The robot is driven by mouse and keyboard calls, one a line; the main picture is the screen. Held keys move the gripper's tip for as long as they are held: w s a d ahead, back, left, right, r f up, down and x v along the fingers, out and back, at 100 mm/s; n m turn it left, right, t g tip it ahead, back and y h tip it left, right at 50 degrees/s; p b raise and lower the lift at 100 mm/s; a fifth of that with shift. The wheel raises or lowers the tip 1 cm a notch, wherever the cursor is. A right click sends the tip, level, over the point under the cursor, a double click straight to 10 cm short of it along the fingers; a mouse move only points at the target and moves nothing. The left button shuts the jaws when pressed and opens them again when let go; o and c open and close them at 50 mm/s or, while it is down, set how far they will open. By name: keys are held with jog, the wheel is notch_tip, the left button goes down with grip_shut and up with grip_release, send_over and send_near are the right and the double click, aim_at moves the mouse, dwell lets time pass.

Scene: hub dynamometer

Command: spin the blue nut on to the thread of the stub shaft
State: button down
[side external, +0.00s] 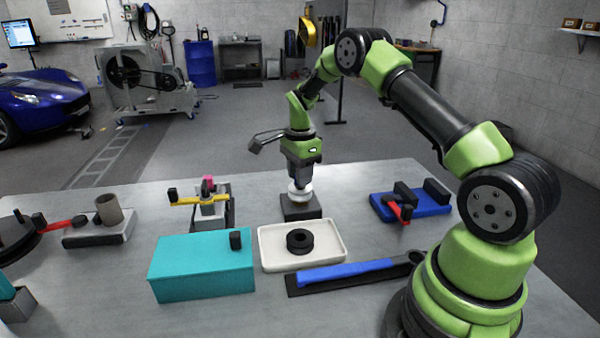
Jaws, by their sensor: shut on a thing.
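My gripper (300,181) points straight down at the middle of the table. It is shut at a pale round piece (300,193) right above a dark square block (300,207). The piece is small, and I cannot tell whether it touches the block. I cannot make out a blue nut or its colour in this view. I cannot make out a threaded stub shaft for certain either. A grey fixture (216,207) with a yellow lever (199,200) and a pink top (208,183) stands left of my gripper.
A white tray (268,264) with a black ring (300,242), a teal box (200,270) and a blue-handled wrench (345,271) lie in front. A blue fixture (420,208) is at right. A grey tube (109,208) stands at left.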

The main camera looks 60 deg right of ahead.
jog(key=m, duration=1)
jog(key=c, duration=1)
grip_release()
jog(key=n, duration=0.5)
jog(key=shift+n, duration=0.4)
jog(key=n, duration=0.6)
jog(key=shift+f+n, duration=0.1)
jog(key=shift+n, duration=0.2)
jog(key=n, duration=1.1)
jog(key=shift+n, duration=0.3)
